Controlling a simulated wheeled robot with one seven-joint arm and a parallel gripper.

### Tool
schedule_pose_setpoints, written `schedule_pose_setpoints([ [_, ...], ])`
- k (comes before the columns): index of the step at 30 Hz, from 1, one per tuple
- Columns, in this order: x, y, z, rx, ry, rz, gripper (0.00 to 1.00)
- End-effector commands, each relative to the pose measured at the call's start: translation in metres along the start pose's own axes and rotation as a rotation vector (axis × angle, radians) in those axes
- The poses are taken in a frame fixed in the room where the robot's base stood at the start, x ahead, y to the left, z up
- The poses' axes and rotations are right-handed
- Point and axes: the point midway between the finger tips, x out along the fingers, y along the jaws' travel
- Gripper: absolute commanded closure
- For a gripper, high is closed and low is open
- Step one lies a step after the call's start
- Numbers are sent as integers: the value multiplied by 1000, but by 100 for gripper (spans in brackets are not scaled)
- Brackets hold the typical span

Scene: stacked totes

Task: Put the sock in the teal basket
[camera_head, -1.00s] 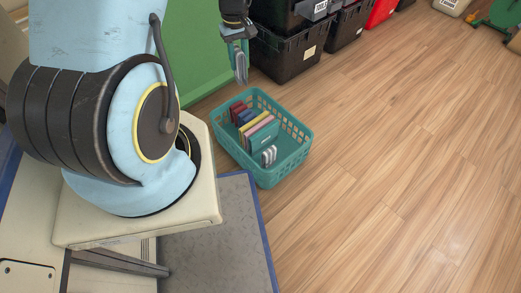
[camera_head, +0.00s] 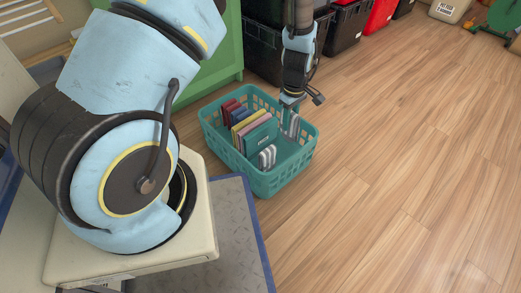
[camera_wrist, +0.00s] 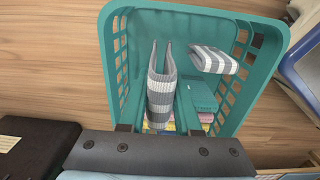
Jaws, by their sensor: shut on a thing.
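The sock (camera_head: 292,126), striped grey and white, hangs from my gripper (camera_head: 290,103) at the back right part of the teal basket (camera_head: 268,184). My gripper is shut on the sock and points down. In the wrist view the sock (camera_wrist: 161,98) lies within the outline of the basket (camera_wrist: 113,52). I cannot tell if its lower end touches the basket floor. A second folded striped piece (camera_head: 267,158) stands inside the basket near its front; it also shows in the wrist view (camera_wrist: 214,60), apart from the held sock.
Several thin coloured, book-like items (camera_head: 256,130) stand in a row in the basket's left and middle part. A green cabinet (camera_head: 222,65) and black totes (camera_head: 262,52) stand behind. The wood floor (camera_head: 400,160) to the right is clear.

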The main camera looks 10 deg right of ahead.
Motion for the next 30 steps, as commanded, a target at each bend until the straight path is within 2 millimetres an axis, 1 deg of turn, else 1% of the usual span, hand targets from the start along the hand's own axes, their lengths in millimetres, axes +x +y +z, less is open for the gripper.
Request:
schedule_pose_setpoints([
  [5,24,0,1,-3,0,0,100],
  [10,57,0,1,-3,-1,-2,100],
  [16,75,1,1,-1,0,1,100],
  [21,99,0,1,-2,-1,0,100],
  [23,102,0,1,-2,-1,0,100],
  [30,100,1,1,-2,0,1,100],
])
